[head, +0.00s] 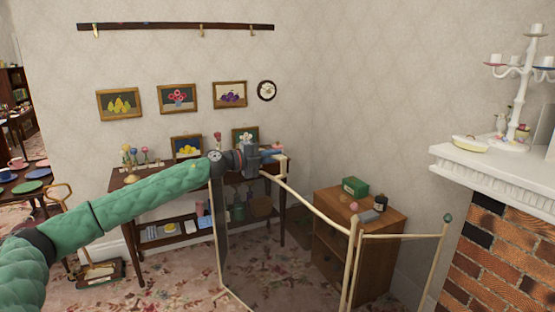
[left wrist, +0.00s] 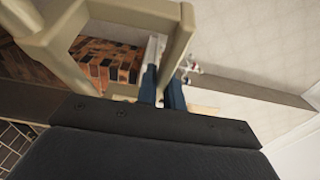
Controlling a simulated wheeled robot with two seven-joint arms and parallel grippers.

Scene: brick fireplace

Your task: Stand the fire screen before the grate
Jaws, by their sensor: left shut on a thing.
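The fire screen (head: 352,262) has a pale cream frame with dark see-through panels and stands partly folded in the lower middle of the head view. Its lower edge is cut off, so I cannot tell whether it touches the floor. My left gripper (head: 278,153) is shut on the screen's frame at an upper corner of the left part. In the left wrist view, the blue fingers (left wrist: 163,92) meet the cream frame (left wrist: 150,12). The brick fireplace (head: 500,262) is at the right; the grate is not visible in the head view. My right gripper is not in view.
A small wooden cabinet (head: 335,262) with a green box stands behind the screen. A dark side table (head: 125,182) with flowers is along the wall. The white mantel (head: 500,172) holds a candelabra. Patterned carpet (head: 180,285) shows at the lower left.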

